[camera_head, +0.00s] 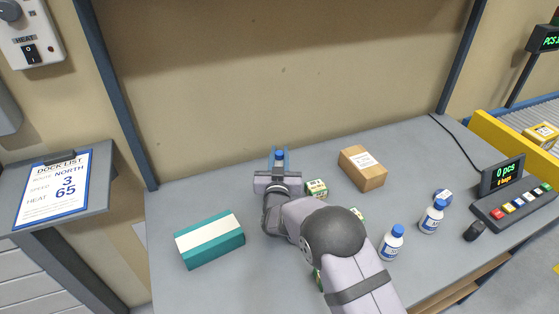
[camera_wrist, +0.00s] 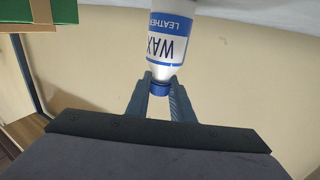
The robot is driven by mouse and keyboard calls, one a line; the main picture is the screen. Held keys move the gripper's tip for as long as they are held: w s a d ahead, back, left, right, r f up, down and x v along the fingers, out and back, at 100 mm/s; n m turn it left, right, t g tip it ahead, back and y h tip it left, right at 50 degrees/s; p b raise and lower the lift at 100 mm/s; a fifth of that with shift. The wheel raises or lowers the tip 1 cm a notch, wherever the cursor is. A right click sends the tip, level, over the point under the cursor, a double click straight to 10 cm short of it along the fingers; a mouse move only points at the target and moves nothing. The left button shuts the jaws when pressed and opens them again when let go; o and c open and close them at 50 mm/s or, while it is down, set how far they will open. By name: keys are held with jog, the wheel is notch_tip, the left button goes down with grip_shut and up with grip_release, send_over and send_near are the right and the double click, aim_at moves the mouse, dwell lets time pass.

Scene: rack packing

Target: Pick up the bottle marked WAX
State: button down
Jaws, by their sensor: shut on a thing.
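The white bottle with a blue cap and a label reading WAX and LEATHER (camera_wrist: 167,45) appears upside down in the wrist view, its far end cut off by the top edge. My gripper (camera_wrist: 160,93) is shut on it, with one finger on each side by the blue cap. In the head view my gripper (camera_head: 279,163) is at the back of the table, and the bottle's blue cap (camera_head: 280,154) shows between the fingers.
A teal and white box (camera_head: 208,241) lies left of my arm. Right of it are a small green box (camera_head: 316,188), a cardboard box (camera_head: 362,169) and white blue-capped bottles (camera_head: 391,244) (camera_head: 432,217). A button panel (camera_head: 514,207) stands at the right. The table's back left is clear.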

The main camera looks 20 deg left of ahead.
notch_tip(320, 180, up, 10)
jog(key=shift+f+b, duration=0.1)
jog(key=shift+b, duration=0.55)
